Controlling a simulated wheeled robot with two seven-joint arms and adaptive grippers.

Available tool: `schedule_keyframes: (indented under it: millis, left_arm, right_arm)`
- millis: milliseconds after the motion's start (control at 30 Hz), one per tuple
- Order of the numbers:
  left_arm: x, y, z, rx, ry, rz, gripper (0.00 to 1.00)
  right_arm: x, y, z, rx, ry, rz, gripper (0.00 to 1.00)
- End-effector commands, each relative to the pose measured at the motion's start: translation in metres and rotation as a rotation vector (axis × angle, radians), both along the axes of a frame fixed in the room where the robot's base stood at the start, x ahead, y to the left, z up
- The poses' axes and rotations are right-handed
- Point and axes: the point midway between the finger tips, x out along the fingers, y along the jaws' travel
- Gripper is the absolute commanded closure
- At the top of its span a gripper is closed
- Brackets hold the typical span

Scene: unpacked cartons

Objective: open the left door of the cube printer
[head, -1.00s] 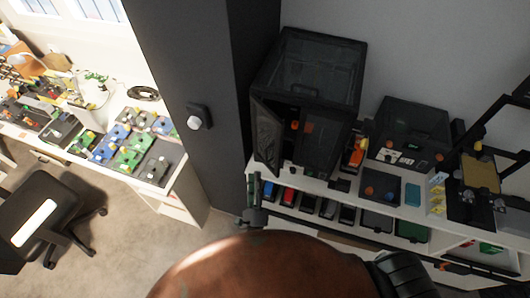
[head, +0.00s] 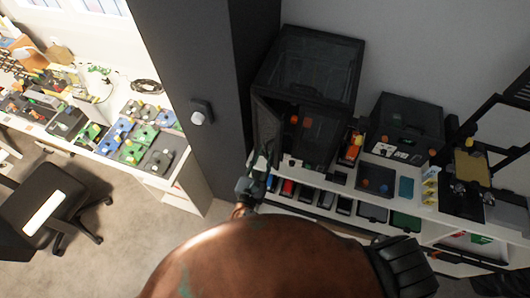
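The cube printer (head: 318,62) is a tall dark enclosure with see-through panels, standing on the white shelf unit at the back. Its left door (head: 266,132) stands ajar, angled out from the front left side, and orange parts show inside past it. My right gripper (head: 257,167) is at the lower end of this door, just in front of the shelf edge. It looks very close to the door, but I cannot tell whether it touches. Its fingers are small and blurred, so their opening is unclear. My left gripper is not in view.
A smaller dark printer (head: 407,125) stands to the right, with a dark tray (head: 375,181) before it. Several coloured bins fill the shelf below. A dark pillar (head: 195,70) rises left of the printer. An office chair (head: 55,205) stands on open floor at left.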

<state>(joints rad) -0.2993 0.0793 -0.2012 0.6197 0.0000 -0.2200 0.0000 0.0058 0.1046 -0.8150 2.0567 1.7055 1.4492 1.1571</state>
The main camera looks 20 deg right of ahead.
Motion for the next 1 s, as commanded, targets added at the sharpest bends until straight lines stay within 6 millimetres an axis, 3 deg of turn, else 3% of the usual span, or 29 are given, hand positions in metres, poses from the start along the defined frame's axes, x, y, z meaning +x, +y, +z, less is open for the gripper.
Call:
schedule_keyframes:
  millis: [333, 700, 1000]
  left_arm:
    - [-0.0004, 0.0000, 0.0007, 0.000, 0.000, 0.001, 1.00]
    - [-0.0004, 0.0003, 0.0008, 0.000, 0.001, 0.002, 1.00]
    - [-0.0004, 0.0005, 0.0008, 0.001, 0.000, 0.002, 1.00]
  right_arm:
    - [0.0041, -0.0027, -0.0006, 0.000, 0.001, 0.000, 0.75]
    - [0.0039, -0.0026, -0.0004, -0.001, 0.001, 0.000, 1.00]
    - [0.0039, -0.0026, -0.0003, -0.001, 0.001, 0.000, 1.00]
